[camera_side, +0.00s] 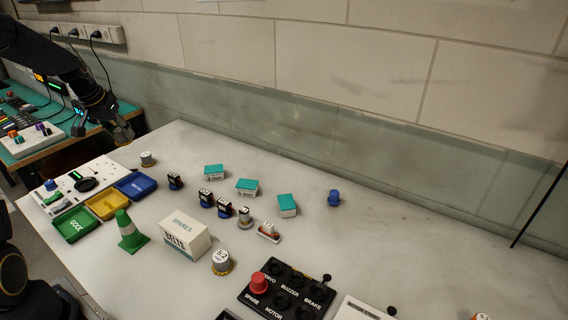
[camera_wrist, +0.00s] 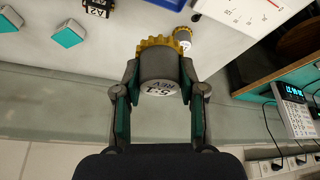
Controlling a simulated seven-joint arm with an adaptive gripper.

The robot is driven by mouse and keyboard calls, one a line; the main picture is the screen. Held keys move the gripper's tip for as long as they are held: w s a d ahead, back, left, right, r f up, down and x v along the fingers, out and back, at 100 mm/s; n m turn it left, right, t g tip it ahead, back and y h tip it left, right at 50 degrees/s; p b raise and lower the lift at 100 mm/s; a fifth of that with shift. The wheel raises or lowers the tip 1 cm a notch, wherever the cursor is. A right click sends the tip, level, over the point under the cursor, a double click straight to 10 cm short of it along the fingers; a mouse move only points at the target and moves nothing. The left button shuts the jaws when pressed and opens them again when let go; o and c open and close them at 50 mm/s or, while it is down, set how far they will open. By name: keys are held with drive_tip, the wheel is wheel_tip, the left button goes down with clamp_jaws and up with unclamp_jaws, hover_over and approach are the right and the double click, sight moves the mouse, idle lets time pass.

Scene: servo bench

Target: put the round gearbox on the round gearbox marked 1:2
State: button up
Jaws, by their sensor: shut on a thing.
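My gripper (camera_wrist: 160,90) is shut on a round gearbox (camera_wrist: 160,70), a grey cylinder with a yellow toothed rim and a white label that appears upside down. In the side view my gripper (camera_side: 121,132) holds it above the left back end of the bench. Another round gearbox (camera_side: 147,158) stands on the bench just right of and below it; it also shows beyond the held one in the wrist view (camera_wrist: 182,36). A larger-looking round gearbox (camera_side: 221,262) stands by the white box at the front. I cannot clearly read which is marked 1:2.
Teal-topped boxes (camera_side: 246,187), dark servos (camera_side: 206,198) and a black button panel (camera_side: 288,290) occupy the middle. The back right is mostly clear.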

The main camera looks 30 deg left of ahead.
drive_tip(key=a, duration=0.3)
hover_over(145, 154)
drive_tip(key=shift+n, duration=0.3)
drive_tip(key=f, duration=0.9)
drive_tip(key=shift+s+d, duration=0.2)
drive_tip(key=shift+d, duration=0.05)
drive_tip(key=shift+w+a+f, duration=0.1)
drive_tip(key=shift+f, duration=0.1)
drive_tip(key=shift+w+a+f, duration=0.1)
drive_tip(key=shift+w+f, duration=0.05)
drive_tip(key=shift+f, duration=1.55)
drive_tip(key=shift+f, duration=0.1)
drive_tip(key=o, duration=1.2)
